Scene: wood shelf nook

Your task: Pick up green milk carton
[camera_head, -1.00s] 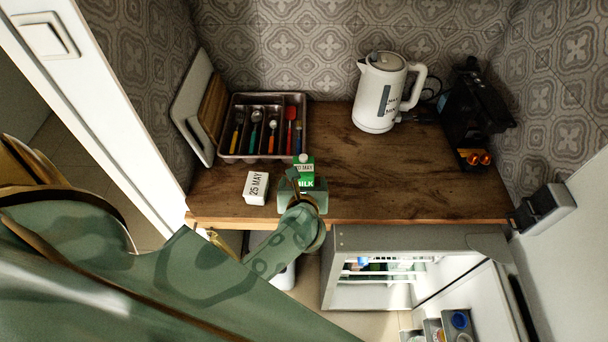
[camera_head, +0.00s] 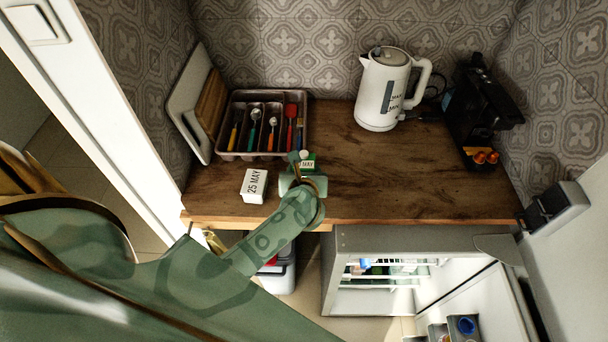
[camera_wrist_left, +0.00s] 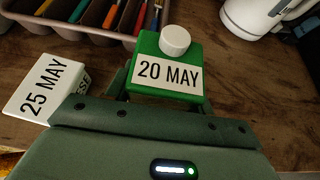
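The green milk carton (camera_head: 308,167) stands on the wooden counter, mostly hidden behind my left gripper (camera_head: 303,180) in the head view. In the left wrist view the green carton (camera_wrist_left: 168,72) has a white cap and a "20 MAY" label. It sits directly in front of the palm of my left gripper (camera_wrist_left: 165,100), between the two short visible finger parts. The fingertips are hidden, so I cannot tell whether they press on the carton. My right gripper is not in view.
A cutlery tray (camera_head: 240,155) is behind. A white kettle (camera_head: 380,95) and a black coffee machine (camera_head: 480,110) stand right. An open fridge (camera_head: 375,240) is below.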

